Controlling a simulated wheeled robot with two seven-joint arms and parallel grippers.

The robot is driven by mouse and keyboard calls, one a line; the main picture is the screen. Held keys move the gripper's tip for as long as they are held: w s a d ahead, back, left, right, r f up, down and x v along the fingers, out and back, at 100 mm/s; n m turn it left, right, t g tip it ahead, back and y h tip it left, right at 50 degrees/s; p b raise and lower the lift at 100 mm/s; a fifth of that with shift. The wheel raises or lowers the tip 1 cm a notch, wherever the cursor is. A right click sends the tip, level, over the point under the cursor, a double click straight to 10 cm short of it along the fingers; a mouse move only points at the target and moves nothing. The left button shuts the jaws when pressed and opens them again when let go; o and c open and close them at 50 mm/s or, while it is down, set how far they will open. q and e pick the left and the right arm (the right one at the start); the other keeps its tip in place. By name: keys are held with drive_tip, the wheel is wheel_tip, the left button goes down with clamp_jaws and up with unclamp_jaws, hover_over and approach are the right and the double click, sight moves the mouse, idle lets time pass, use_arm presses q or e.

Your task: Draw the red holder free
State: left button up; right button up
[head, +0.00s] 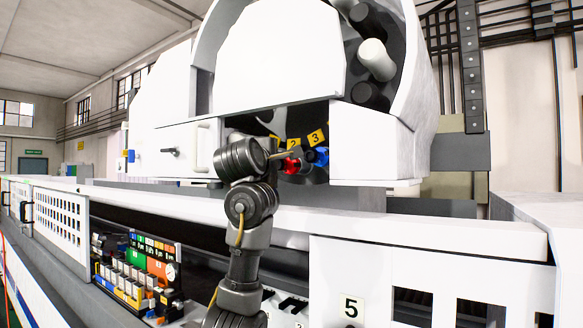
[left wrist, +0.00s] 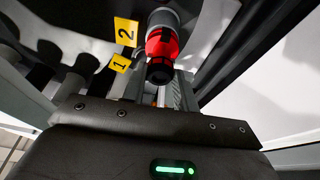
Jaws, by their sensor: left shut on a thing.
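The red holder (head: 291,166) is in the opening under the machine's white housing, just left of a blue holder (head: 321,157). In the left wrist view the red holder (left wrist: 162,44) has a grey upper part and a dark round lower end. My left gripper (head: 284,156) reaches into the opening and is shut on the red holder. In the left wrist view the gripper's dark body fills the bottom, and its fingers are partly hidden. I cannot tell whether the holder is still seated. My right gripper is not in view.
Yellow number tags, including a 3 (head: 316,137), mark the positions. The white housing (head: 372,150) closes in the opening at right. A white ledge (head: 440,227) runs below it. A rack with colored labels (head: 140,270) stands at lower left.

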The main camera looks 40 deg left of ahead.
use_arm(q)
drive_tip(key=shift+s+b, duration=0.55)
drive_tip(key=shift+s, duration=0.9)
drive_tip(key=shift+s+b, duration=0.75)
drive_tip(key=shift+s, duration=0.75)
drive_tip(key=shift+s+d+b, duration=0.1)
drive_tip(key=shift+s+b, duration=0.25)
drive_tip(key=shift+s, duration=0.05)
